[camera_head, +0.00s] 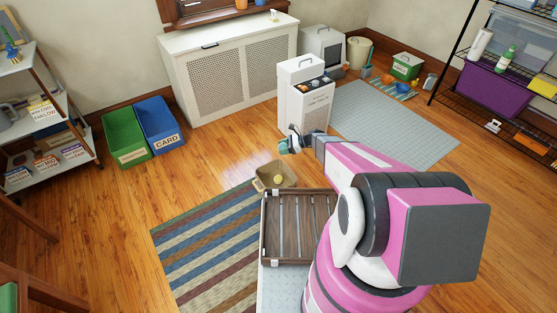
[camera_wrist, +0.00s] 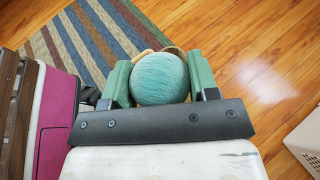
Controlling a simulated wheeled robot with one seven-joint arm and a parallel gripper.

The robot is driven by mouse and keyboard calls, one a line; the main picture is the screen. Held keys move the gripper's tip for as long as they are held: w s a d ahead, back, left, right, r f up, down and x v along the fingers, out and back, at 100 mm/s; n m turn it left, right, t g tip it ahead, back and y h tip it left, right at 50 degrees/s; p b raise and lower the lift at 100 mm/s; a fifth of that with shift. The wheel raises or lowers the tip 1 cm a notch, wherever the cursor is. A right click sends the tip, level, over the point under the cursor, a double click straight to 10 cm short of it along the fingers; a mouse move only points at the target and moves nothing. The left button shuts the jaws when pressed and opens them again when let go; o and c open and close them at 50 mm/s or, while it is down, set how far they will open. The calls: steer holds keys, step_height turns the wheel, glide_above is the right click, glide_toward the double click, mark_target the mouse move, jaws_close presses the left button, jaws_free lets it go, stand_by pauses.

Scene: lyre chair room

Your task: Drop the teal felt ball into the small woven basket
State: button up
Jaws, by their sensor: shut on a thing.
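My gripper (camera_head: 289,143) is shut on the teal felt ball (camera_wrist: 160,78), which sits between the two green fingers in the wrist view. In the head view the ball (camera_head: 283,147) shows small at the end of my outstretched arm. The small woven basket (camera_head: 262,182) is tan and stands on the floor below and a little left of my gripper in the head view. A yellowish round thing lies inside it. In the wrist view only the basket's rim (camera_wrist: 174,49) shows behind the ball; the rest is hidden.
A brown slatted tray (camera_head: 264,225) is close to my body. A striped rug (camera_head: 205,245) lies left of the basket. Green (camera_head: 126,133) and blue (camera_head: 159,122) crates stand at left. Bare wood floor lies between.

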steer(key=shift+n+g, duration=0.5)
steer(key=shift+g, duration=0.1)
steer(key=shift+s+a+f, duration=0.25)
steer(key=shift+a+f, duration=0.15)
steer(key=shift+f, duration=1.85)
steer(key=shift+s+a+f, duration=0.2)
steer(key=shift+a+f, duration=0.2)
steer(key=shift+f, duration=1.8)
steer(key=shift+s+a+f, duration=0.25)
steer(key=shift+a+f, duration=0.15)
steer(key=shift+f, duration=1.85)
steer(key=o, duration=1)
steer(key=v, duration=1)
steer(key=shift+d+r, duration=0.25)
steer(key=shift+d, duration=0.1)
